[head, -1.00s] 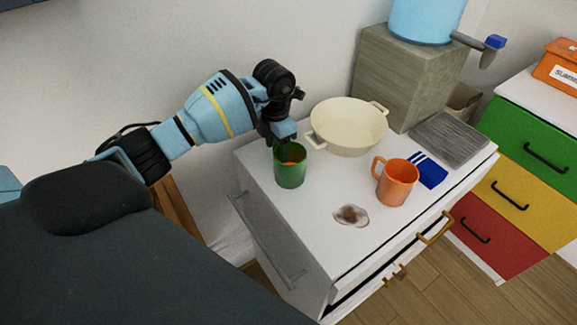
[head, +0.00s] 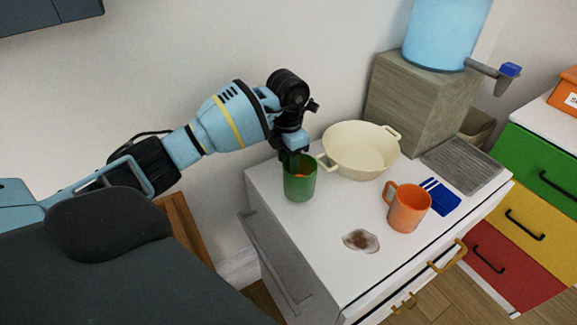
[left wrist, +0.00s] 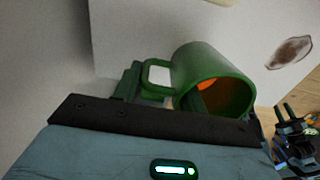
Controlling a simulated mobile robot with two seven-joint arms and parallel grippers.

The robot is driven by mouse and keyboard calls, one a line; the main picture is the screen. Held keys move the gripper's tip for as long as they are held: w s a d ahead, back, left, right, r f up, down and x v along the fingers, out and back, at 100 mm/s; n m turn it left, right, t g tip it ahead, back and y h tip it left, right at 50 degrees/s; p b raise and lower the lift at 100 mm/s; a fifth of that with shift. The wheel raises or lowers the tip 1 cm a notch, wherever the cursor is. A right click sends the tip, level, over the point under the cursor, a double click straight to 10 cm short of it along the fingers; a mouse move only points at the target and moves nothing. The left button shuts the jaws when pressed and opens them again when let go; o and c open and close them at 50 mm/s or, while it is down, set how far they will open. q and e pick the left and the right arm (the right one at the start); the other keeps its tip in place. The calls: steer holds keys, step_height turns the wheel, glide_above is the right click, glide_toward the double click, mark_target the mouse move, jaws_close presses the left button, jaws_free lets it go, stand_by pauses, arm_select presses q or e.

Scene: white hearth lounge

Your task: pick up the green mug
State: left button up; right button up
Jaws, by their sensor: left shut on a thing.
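The green mug (head: 300,186) is upright at the left end of the white cabinet top, with something orange showing inside. My left gripper (head: 295,156) reaches down onto it from above and is shut on its rim. In the left wrist view the green mug (left wrist: 212,70) lies just beyond the gripper, its handle to the left and its mouth toward the camera. One finger shows inside the mouth. The gap under the mug, if any, is too small to tell.
A cream pan (head: 361,152) stands close behind the mug. An orange mug (head: 408,207), a blue item (head: 441,197) and a brown stain (head: 361,240) are to the right on the cabinet top (head: 325,230). A grey box (head: 418,100) bears a blue dispenser (head: 440,35).

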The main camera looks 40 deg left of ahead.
arm_select(q)
steer(key=s+d+r, duration=0.2)
steer(key=s+d, duration=0.1)
steer(key=d, duration=1.2)
steer(key=shift+s+d+b, duration=0.2)
steer(key=shift+d+b, duration=0.15)
steer(key=shift+b, duration=0.1)
steer(key=shift+s+r, duration=0.1)
steer(key=shift+r, duration=0.05)
